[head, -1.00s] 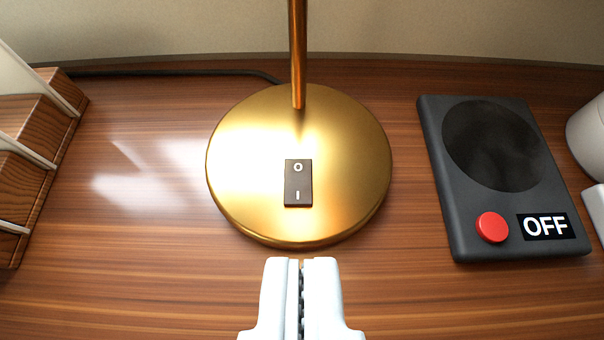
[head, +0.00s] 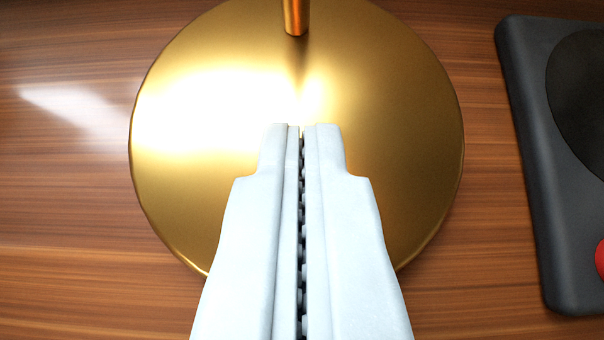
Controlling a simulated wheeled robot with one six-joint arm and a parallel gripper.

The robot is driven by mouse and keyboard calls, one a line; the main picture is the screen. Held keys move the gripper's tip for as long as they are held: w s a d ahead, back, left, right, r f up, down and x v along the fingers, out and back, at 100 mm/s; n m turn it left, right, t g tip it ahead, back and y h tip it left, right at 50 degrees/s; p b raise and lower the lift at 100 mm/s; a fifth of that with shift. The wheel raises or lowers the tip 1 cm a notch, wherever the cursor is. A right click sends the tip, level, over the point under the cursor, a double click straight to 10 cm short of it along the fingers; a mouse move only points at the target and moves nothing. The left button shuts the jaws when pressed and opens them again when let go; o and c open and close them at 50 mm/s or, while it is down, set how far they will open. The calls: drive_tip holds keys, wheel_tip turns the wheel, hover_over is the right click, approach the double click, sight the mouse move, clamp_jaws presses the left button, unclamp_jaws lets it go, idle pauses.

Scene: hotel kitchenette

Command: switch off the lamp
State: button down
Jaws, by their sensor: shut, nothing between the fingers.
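The lamp's round brass base (head: 400,120) fills the middle of the head view, with its brass stem (head: 295,15) rising at the top. A bright glare lies on the left of the base. My gripper (head: 301,128) is shut and empty, its white fingertips over the middle of the base. The lamp's rocker switch is hidden behind my fingers. I cannot tell whether the fingertips touch it.
A dark grey hotplate (head: 535,150) with a black round plate and a red button (head: 599,258) stands to the right, partly cut off by the frame. The wooden counter (head: 60,210) to the left of the base is clear.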

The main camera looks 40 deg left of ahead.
drive_tip(key=shift+f, duration=0.2)
idle(0.3)
drive_tip(key=shift+s+f, duration=0.1)
